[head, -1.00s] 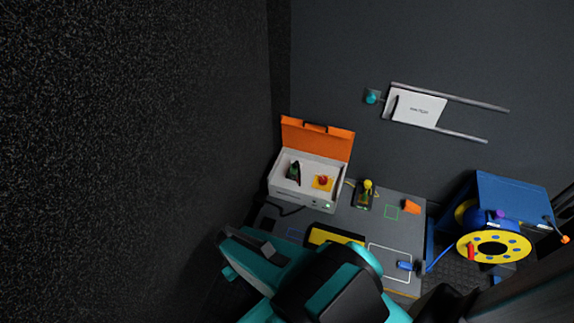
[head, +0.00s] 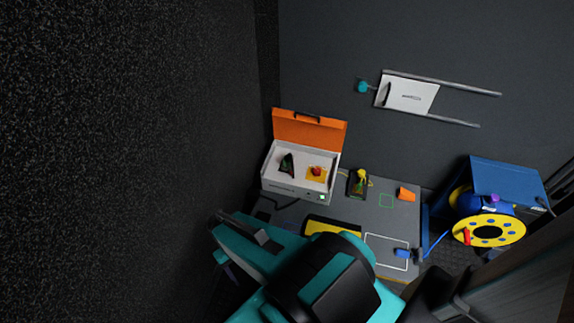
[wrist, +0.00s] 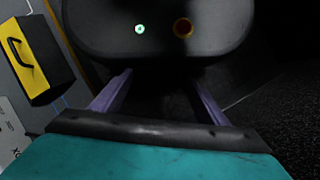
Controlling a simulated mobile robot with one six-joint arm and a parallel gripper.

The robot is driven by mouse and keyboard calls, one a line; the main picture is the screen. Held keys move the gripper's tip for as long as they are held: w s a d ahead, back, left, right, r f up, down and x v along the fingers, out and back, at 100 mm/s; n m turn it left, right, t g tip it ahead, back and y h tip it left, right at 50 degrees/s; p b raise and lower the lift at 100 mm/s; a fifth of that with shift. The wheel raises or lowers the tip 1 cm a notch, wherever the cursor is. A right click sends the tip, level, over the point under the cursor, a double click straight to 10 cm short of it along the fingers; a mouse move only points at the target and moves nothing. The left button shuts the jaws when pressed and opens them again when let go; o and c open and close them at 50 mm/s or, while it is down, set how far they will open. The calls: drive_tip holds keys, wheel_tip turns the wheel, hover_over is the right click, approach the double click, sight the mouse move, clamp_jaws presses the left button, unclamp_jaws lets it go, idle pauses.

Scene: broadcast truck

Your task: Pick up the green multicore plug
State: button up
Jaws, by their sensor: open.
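I cannot pick out a green multicore plug for certain. In the head view a small dark piece with some green (head: 287,165) lies in the open white case, at its left. A yellow-topped piece with green on it (head: 359,183) stands on the grey worktop (head: 345,213), right of the case. My gripper (wrist: 160,80) shows in the wrist view as two purple fingers, spread apart with nothing between them. In the head view it is mostly hidden below my teal arm, at the lower left, away from the case and worktop pieces.
The white case (head: 283,189) has its orange lid raised. An orange cup (head: 406,194), a green square outline (head: 387,200) and a blue connector (head: 402,253) are on the worktop. A blue and yellow cable reel (head: 490,231) stands right. A dark wall fills the left.

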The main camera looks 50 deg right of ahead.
drive_tip(key=w+d+f+m+t+y+b, duration=0.1)
drive_tip(key=w+d+f+m+t+b, duration=0.2)
drive_tip(key=w+d+m+b, duration=0.7)
drive_tip(key=m+t+h+b, duration=0.1)
drive_tip(key=m+t+b, duration=0.6)
drive_tip(key=m+b, duration=1)
approach(290, 158)
drive_tip(key=f+m+p, duration=0.1)
drive_tip(key=m+p, duration=0.2)
drive_tip(key=shift+w+d, duration=0.15)
drive_tip(key=shift+w, duration=0.05)
drive_tip(key=b+x, duration=0.3)
drive_tip(key=x, duration=0.5)
drive_tip(key=shift+w+f, duration=0.1)
drive_tip(key=shift+f, duration=0.25)
